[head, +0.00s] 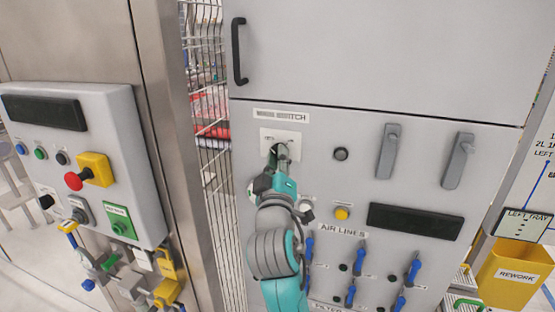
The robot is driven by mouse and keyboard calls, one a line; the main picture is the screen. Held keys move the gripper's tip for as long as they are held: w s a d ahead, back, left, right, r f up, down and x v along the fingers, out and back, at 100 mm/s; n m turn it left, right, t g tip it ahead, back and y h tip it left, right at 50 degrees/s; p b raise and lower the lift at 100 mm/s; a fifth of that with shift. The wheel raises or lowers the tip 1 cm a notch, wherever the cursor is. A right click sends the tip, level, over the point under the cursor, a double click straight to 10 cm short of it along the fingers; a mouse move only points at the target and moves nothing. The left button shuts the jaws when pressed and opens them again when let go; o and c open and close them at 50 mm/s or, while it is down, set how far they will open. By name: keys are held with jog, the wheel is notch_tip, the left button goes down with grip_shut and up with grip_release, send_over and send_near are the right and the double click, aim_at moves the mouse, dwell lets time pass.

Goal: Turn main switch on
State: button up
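The main switch has a white plate (268,133) on the grey cabinet front, under a label (281,116) on which "SWITCH" can be partly read. My gripper (280,156) is at the lower part of this plate, coming up from below. The gripper covers the switch handle, so its position is hidden. I cannot tell whether the fingers touch the handle or are shut on it.
The cabinet (370,60) has a black door handle (239,51), a black button (341,154), two grey latches (391,151) and blue air-line valves (362,256). A control box (120,180) with a red button (73,181) stands left. A yellow bin (512,278) is at lower right.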

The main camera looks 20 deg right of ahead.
grip_shut()
jog(key=shift+m, duration=0.4)
jog(key=m+h, duration=0.2)
jog(key=m, duration=0.1)
jog(key=m+g+h, duration=0.1)
jog(key=m, duration=0.3)
jog(key=m+h, duration=0.2)
jog(key=m, duration=0.2)
jog(key=shift+w+a+f+g+h, duration=0.1)
jog(key=shift+w+a+g+h, duration=0.1)
jog(key=shift+a+g+h, duration=0.1)
jog(key=m+g+h, duration=0.1)
jog(key=m, duration=0.2)
jog(key=m+g+h, duration=0.1)
jog(key=m, duration=0.3)
jog(key=shift+a+h, duration=0.1)
jog(key=shift+h, duration=0.2)
jog(key=m+g, duration=0.1)
jog(key=m, duration=0.2)
jog(key=m+g+h, duration=0.1)
jog(key=m+g, duration=0.1)
jog(key=m, duration=0.1)
jog(key=shift+w+a, duration=0.1)
jog(key=shift+w, duration=0.05)
jog(key=shift+m, duration=0.5)
